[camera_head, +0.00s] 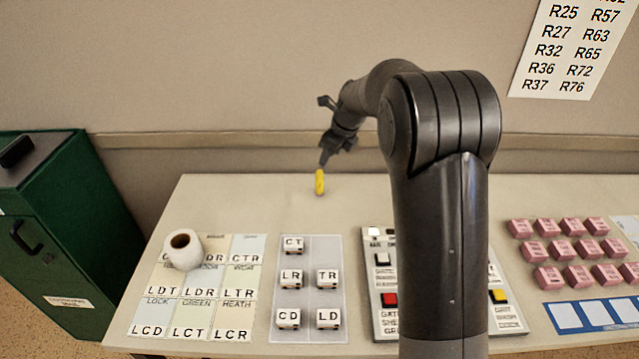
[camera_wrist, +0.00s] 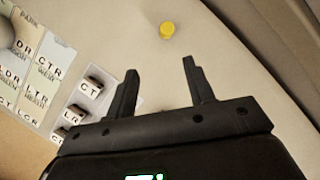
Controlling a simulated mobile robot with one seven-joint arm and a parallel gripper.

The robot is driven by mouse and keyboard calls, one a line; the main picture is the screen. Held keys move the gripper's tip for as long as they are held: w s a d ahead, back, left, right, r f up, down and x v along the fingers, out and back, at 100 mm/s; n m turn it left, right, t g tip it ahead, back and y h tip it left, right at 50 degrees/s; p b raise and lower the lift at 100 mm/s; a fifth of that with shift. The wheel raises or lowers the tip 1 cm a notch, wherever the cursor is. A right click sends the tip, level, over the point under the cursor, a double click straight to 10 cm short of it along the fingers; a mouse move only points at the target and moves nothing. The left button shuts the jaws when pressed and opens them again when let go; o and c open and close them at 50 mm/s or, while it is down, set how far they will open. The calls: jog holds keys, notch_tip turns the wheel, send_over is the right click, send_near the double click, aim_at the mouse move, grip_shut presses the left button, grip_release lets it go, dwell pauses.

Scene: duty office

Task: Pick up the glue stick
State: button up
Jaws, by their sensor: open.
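A small yellow glue stick (camera_head: 319,182) stands upright on the table near its back edge, left of my arm. It also shows in the wrist view (camera_wrist: 167,30), beyond the fingertips and between their lines. My gripper (camera_head: 324,162) is just above and behind the glue stick in the head view. In the wrist view my gripper (camera_wrist: 160,65) is open, with nothing between its two fingers. The glue stick is apart from the fingers in that view.
The table (camera_head: 240,205) is bare around the glue stick. In front are a grey mat (camera_head: 308,270) with lettered blocks, a lettered card with a white roll (camera_head: 184,250), and a button panel (camera_head: 383,320). Pink blocks (camera_head: 560,250) are at right. A green cabinet (camera_head: 70,220) stands left.

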jog(key=m, duration=0.2)
send_near(322, 173)
jog(key=a+f, duration=0.1)
jog(key=f, duration=0.1)
jog(key=x, duration=0.5)
jog(key=shift+w+a, duration=0.25)
jog(key=shift+w, duration=0.05)
jog(key=x, duration=0.5)
jog(key=shift+d+f, duration=0.2)
jog(key=shift+d, duration=0.15)
grip_shut()
